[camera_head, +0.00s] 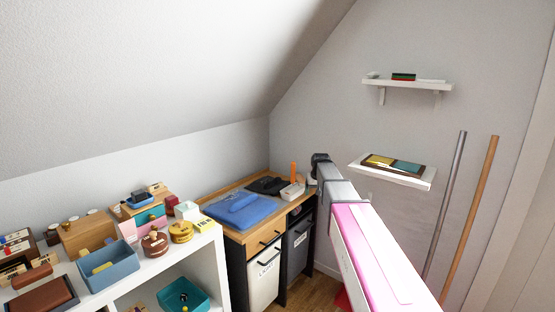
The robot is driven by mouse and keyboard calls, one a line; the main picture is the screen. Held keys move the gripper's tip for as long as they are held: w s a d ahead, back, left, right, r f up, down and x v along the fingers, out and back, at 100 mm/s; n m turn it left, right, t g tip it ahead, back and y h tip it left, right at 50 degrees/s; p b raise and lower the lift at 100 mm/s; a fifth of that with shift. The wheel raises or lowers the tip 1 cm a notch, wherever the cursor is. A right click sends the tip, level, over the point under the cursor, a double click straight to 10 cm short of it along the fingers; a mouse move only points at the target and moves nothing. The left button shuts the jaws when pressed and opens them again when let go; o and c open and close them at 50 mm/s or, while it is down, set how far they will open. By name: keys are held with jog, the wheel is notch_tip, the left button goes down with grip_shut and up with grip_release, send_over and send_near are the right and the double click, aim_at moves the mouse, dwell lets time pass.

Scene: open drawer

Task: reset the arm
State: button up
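My arm reaches in from the lower right, with a pink link and a grey section beyond it. My gripper (318,160) is a small dark shape at the far end of the arm, beside the right end of the wooden-topped desk. Its fingers are too small and too covered by the arm to tell whether they are open or shut. I cannot see anything held in it. The desk (212,206) stands in the corner, with a wooden drawer front (265,243) below its top.
A blue folded cloth (240,208) and an orange bottle (293,172) are on the desk. A white shelf unit (205,243) with several boxes stands at left. Wall shelves (407,84) and (420,183) hang at right, near two leaning poles (445,215). Some floor shows below.

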jog(key=s+f+g, duration=0.1)
jog(key=s+f, duration=0.4)
jog(key=s, duration=0.6)
jog(key=s+f+g, duration=0.1)
jog(key=s+f, duration=0.4)
jog(key=s, duration=0.7)
jog(key=s+d+f+m+g, duration=0.1)
jog(key=s+f, duration=0.4)
jog(key=s, duration=0.7)
jog(key=shift+s+f, duration=0.15)
jog(key=shift+f, duration=0.25)
